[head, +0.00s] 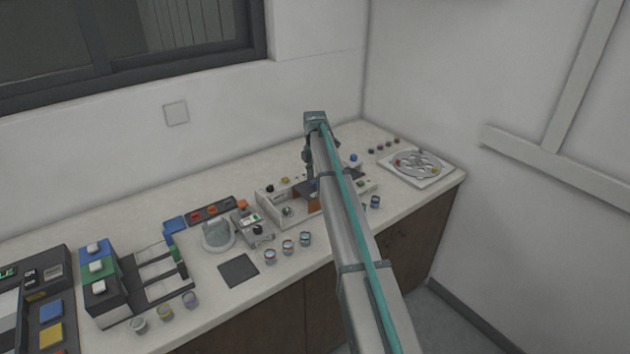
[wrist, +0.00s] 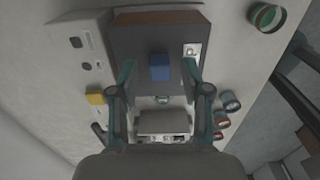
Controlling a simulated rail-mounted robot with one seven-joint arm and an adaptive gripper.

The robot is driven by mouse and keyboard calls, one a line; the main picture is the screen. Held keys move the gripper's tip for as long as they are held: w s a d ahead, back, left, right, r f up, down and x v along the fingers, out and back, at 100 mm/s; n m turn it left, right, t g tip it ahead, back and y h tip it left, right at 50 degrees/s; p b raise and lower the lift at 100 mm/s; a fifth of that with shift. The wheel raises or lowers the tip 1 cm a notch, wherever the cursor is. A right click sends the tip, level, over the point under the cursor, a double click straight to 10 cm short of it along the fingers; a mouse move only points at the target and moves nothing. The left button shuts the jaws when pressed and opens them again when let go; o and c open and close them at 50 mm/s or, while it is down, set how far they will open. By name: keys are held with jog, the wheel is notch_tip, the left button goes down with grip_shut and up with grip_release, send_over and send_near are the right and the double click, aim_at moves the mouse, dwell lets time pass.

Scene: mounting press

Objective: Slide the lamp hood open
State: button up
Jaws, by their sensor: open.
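A dark grey hood-like box (wrist: 135,45) with a brown edge lies below my gripper in the wrist view; I take it to be the lamp hood. A blue block (wrist: 160,66) like a handle stands on it. My gripper (wrist: 160,75) is open, its fingers on the left and right of the blue block, with gaps visible on both sides. I cannot tell the height between the fingertips and the block. In the head view, the dark hood with an orange side (head: 314,205) is partly hidden by my arm and gripper (head: 308,172).
A pale control housing (wrist: 85,45) with knobs adjoins the hood on the left in the wrist view. A green-topped cup (wrist: 266,17) and several small cups stand to the right. In the head view, a round rack on a white tray (head: 418,167) stands at the counter's right end.

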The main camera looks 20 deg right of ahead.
notch_tip(320, 180, up, 11)
jog(key=shift+f, duration=0.15)
jog(key=shift+f, duration=0.1)
dwell(0.3)
